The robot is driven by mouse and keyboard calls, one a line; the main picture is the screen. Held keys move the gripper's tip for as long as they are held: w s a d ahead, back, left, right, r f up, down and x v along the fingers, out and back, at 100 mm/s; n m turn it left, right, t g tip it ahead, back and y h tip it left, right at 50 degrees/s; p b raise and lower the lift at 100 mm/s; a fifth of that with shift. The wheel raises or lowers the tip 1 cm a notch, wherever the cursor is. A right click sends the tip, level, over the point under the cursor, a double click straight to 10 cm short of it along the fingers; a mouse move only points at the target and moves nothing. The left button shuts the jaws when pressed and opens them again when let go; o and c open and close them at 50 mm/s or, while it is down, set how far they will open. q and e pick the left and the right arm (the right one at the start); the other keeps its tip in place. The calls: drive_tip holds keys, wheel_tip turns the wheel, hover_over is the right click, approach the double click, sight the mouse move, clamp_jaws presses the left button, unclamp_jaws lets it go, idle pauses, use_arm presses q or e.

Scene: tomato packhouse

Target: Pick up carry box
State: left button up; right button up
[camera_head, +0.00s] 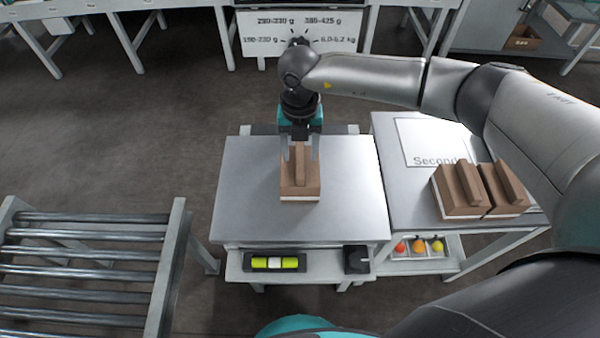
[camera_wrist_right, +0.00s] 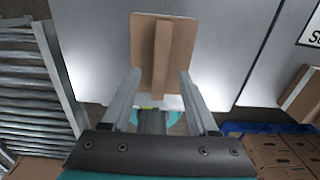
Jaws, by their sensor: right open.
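A brown carry box (camera_head: 301,188) with a raised handle bar along its top stands on the grey metal table (camera_head: 240,200) in front of me. In the right wrist view the box (camera_wrist_right: 143,50) lies ahead of the fingers, its handle bar running between them in line. My right gripper (camera_head: 301,152) points down over the far part of the box, fingers apart on either side of the handle. The right wrist view shows its two fingers (camera_wrist_right: 160,88) open with nothing clamped. Whether they touch the box cannot be told. My left gripper is not in view.
Two more brown boxes (camera_head: 462,192) stand on the right-hand table by a "Second" sign (camera_head: 432,142). A roller conveyor (camera_head: 85,255) is at left. A front shelf holds a yellow-green level-like item (camera_head: 275,263) and a black block (camera_head: 356,259). The table left of the box is clear.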

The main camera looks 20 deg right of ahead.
wheel_tip(320, 180, down, 2)
drive_tip(key=shift+f, duration=0.2)
clamp_jaws()
idle(0.4)
